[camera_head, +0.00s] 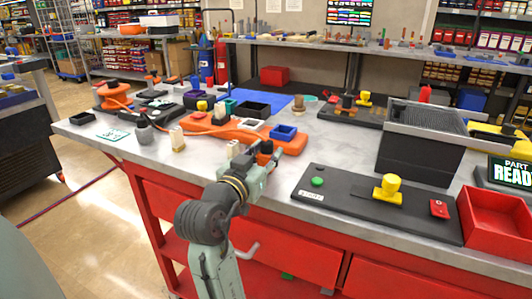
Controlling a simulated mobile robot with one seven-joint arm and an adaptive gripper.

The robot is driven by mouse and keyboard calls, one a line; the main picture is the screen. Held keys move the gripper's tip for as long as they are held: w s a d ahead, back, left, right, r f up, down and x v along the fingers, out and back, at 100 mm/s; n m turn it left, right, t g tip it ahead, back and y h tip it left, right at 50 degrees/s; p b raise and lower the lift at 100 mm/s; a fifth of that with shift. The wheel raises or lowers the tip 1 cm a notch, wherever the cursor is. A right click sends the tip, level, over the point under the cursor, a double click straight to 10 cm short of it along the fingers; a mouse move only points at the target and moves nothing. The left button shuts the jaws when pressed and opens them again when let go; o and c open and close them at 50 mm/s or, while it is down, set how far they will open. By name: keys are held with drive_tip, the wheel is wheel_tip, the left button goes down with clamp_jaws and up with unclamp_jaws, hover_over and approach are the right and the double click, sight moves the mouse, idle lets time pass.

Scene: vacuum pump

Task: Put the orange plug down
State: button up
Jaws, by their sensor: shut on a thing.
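My gripper (268,150) is over the front middle of the grey workbench, in front of the orange pump body (218,127). Its dark fingers are small in this view and partly hidden by my wrist. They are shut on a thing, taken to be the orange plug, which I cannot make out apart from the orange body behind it. I cannot tell whether the held thing touches the bench or the orange body.
A black panel (335,201) with a green button, yellow knob (389,187) and red switch lies right of my gripper. A red bin (497,222) is farther right. Bare bench (342,150) shows behind the panel.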

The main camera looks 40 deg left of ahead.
drive_tip(key=shift+f, duration=0.2)
drive_tip(key=shift+f, duration=0.15)
drive_tip(key=o, duration=1.2)
